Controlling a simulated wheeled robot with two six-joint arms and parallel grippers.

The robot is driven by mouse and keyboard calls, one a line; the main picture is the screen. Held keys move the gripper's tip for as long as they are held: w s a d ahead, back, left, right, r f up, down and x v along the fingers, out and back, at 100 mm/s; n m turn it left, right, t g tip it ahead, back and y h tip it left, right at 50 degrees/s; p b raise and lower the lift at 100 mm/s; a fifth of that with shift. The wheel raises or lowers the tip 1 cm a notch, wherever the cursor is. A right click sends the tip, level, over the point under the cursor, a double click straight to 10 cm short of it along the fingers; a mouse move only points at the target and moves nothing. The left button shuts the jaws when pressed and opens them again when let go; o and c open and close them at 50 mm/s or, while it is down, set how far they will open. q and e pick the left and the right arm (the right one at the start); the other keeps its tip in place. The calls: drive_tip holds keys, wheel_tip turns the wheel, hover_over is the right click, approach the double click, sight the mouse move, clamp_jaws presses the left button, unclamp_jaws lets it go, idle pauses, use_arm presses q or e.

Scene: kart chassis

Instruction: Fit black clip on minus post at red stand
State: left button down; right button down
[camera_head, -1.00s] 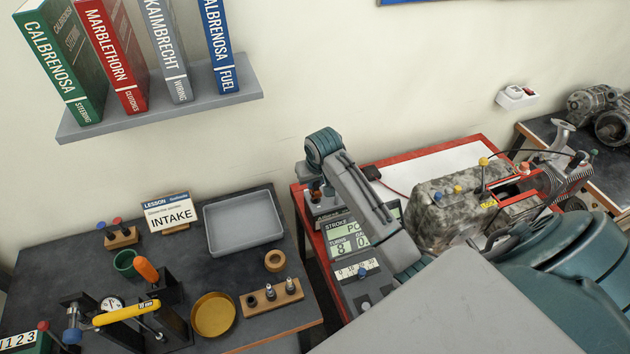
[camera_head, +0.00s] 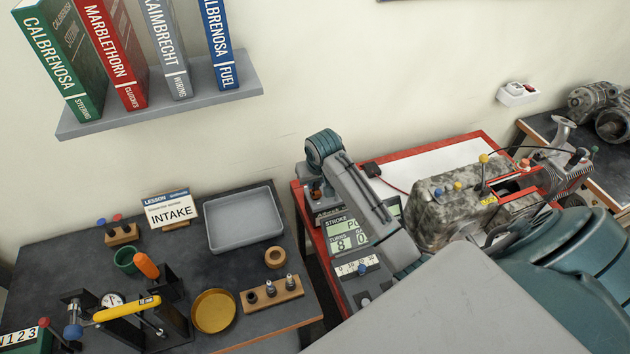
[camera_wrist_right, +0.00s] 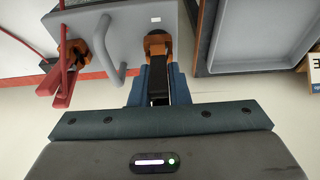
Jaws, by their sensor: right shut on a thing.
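My right gripper (camera_wrist_right: 158,92) is shut on the black clip (camera_wrist_right: 158,76), whose dark handles lie between its blue fingers in the right wrist view. The clip's copper-coloured jaws are at the edge of the grey box, over a dark round spot where the minus post would be. I cannot tell whether the jaws grip the post. A red clip (camera_wrist_right: 75,55) with copper jaws sits on the same box to the left. In the head view the right gripper (camera_head: 318,195) points down at the left end of the red stand (camera_head: 440,157). My left gripper is not in view.
The grey box (camera_wrist_right: 115,40) has a bent handle (camera_wrist_right: 112,60) between the clips. A grey tray (camera_head: 243,220) lies on the dark table to the left.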

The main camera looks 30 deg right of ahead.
drive_tip(key=shift+f, duration=0.4)
drive_tip(key=c, duration=1.3)
unclamp_jaws()
drive_tip(key=shift+r, duration=0.1)
drive_tip(key=shift+s+r+b, duration=0.15)
drive_tip(key=shift+r+b, duration=0.15)
drive_tip(key=shift+r, duration=0.05)
drive_tip(key=b+v, duration=0.2)
drive_tip(key=v, duration=0.8)
drive_tip(key=shift+b, duration=0.35)
drive_tip(key=shift+f, duration=0.1)
